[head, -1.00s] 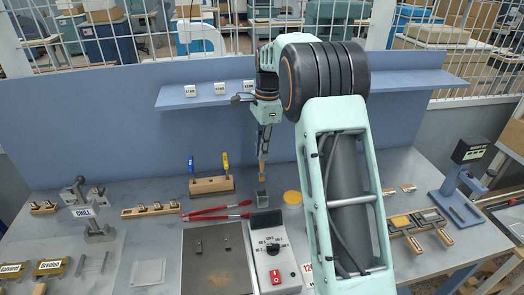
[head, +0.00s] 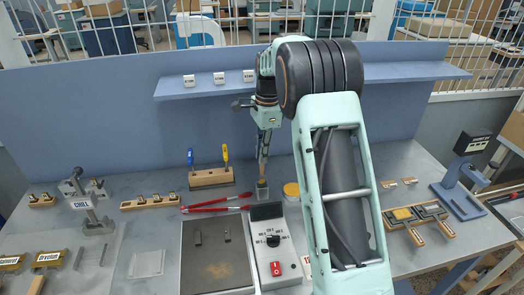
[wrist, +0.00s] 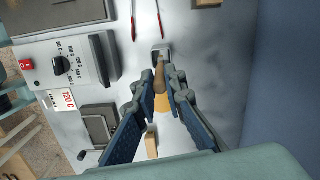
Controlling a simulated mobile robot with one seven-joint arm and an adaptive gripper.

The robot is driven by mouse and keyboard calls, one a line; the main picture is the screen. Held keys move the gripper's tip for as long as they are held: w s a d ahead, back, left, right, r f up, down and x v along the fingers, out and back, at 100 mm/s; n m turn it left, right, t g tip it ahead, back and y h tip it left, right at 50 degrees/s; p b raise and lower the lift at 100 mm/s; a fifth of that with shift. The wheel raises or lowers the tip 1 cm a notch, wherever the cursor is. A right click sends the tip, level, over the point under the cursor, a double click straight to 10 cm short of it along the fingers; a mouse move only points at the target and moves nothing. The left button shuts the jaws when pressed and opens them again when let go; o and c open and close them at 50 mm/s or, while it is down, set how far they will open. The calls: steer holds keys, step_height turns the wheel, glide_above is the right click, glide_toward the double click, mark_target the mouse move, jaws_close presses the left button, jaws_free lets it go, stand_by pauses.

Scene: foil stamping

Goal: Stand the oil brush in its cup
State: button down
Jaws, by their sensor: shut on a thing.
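My gripper (head: 264,140) is shut on the oil brush (head: 262,168), which has a wooden handle and points down. The wrist view shows the brush handle (wrist: 159,78) between the two fingertips (wrist: 161,88). The small grey cup (head: 265,194) stands on the table directly below the brush. In the head view the brush's lower end overlaps the cup's mouth. In the wrist view the cup (wrist: 160,49) shows just beyond the brush's end. I cannot tell how far the tip is inside the cup.
Red tongs (head: 215,207) lie left of the cup. A wooden rack (head: 211,178) with blue- and yellow-handled tools stands behind them. A yellow round pad (head: 291,190) is close on the right. The grey control box (head: 275,240) stands in front.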

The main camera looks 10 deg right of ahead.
mark_target(261, 174)
steer(key=shift+f+b, duration=1)
steer(key=shift+f, duration=1.15)
steer(key=c, duration=1.9)
jaws_free()
steer(key=shift+r, duration=0.1)
step_height(261, 174, up, 12)
steer(key=shift+d, duration=0.45)
